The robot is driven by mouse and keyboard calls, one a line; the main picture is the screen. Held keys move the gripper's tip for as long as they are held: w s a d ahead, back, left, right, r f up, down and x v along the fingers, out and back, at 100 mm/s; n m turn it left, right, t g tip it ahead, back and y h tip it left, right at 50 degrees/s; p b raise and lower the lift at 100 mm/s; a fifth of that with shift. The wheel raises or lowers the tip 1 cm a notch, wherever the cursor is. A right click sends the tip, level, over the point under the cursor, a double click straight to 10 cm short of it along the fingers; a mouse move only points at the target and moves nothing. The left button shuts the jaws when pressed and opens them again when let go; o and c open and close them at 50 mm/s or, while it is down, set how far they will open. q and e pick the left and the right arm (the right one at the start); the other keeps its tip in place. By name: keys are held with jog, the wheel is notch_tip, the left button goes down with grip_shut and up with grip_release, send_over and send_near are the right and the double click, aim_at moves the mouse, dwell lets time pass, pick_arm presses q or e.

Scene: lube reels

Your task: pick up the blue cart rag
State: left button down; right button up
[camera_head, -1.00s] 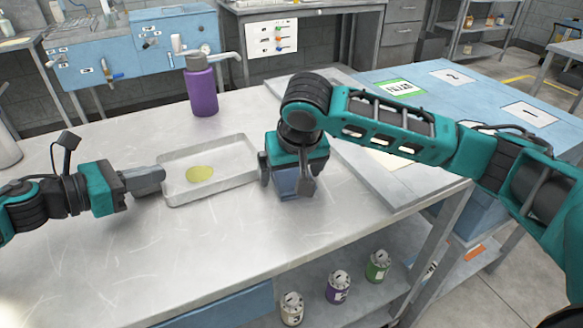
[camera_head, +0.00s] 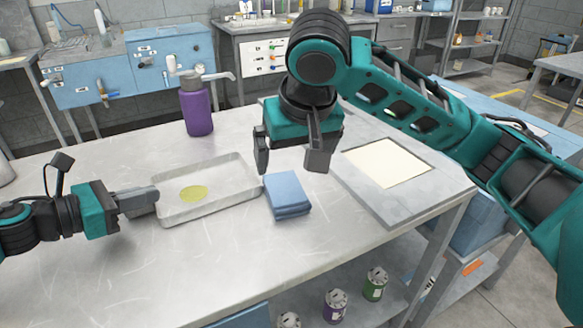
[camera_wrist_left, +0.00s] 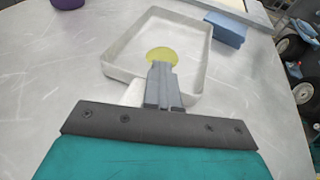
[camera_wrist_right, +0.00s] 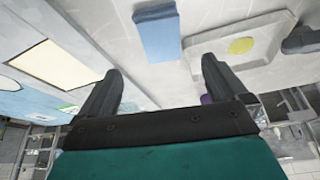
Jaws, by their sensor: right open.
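The blue cart rag (camera_head: 288,196) is a folded flat stack lying on the metal table, just right of the shallow tray. It also shows in the left wrist view (camera_wrist_left: 227,30) and the right wrist view (camera_wrist_right: 157,34). My right gripper (camera_head: 291,164) is open and empty, with its fingers apart above the rag; its spread fingers show in the right wrist view (camera_wrist_right: 160,72). My left gripper (camera_head: 155,198) has its fingers together at the tray's left side. Whether it touches the tray rim is unclear.
The pale tray (camera_head: 178,216) holds a yellow-green patch (camera_head: 194,193). A purple bottle (camera_head: 196,108) stands behind it. A grey board with a cream sheet (camera_head: 386,162) lies to the right. The front left tabletop is clear. Several small cans sit on the shelf below.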

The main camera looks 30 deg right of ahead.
aim_at(287, 192)
jog(key=shift+s+r, duration=0.2)
jog(key=shift+r, duration=0.1)
jog(key=shift+s, duration=0.1)
jog(key=x, duration=1.1)
jog(key=shift+s+a+f, duration=0.1)
jog(key=shift+a+f, duration=0.05)
jog(key=shift+f, duration=0.35)
jog(key=shift+c, duration=0.2)
